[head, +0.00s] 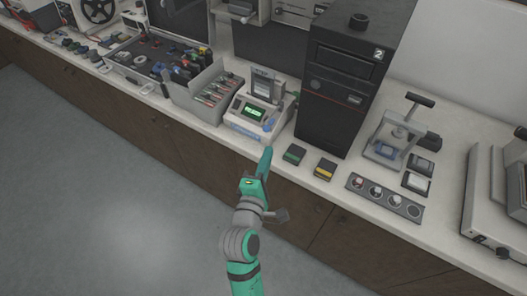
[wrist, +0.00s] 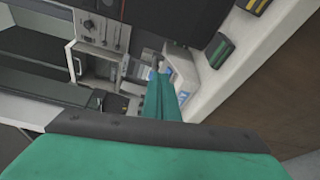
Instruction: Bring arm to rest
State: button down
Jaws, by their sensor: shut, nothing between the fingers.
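My arm, green and grey, rises from the bottom of the head view. It stands over the floor in front of the bench. My gripper (head: 266,160) points up toward the bench's front edge, just below the small white device (head: 262,112) with a green lit display. The fingers are closed together and hold nothing. In the wrist view the shut green fingers (wrist: 161,97) stick out past the dark edge of the wrist. In that view they overlap part of the white device, which is partly hidden.
A tall black cabinet (head: 341,75) marked 2 stands on the bench (head: 450,190). A green-marked block (head: 294,155) and a yellow-marked block (head: 325,169) lie before it. A tray of round pieces (head: 384,198) and a small press (head: 396,135) are at right. The floor (head: 100,200) is clear.

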jog(key=shift+a, duration=0.2)
dwell(0.3)
jog(key=s+a+f+m+y, duration=0.1)
jog(key=s+f+m+y, duration=0.4)
jog(key=s+f, duration=0.75)
jog(key=s+d+r+m+g, duration=0.1)
jog(key=s+m, duration=1.1)
jog(key=s, duration=0.8)
jog(key=shift+s+d+r+m+h, duration=0.15)
jog(key=shift+s+r+m+h, duration=0.15)
jog(key=shift+h, duration=0.1)
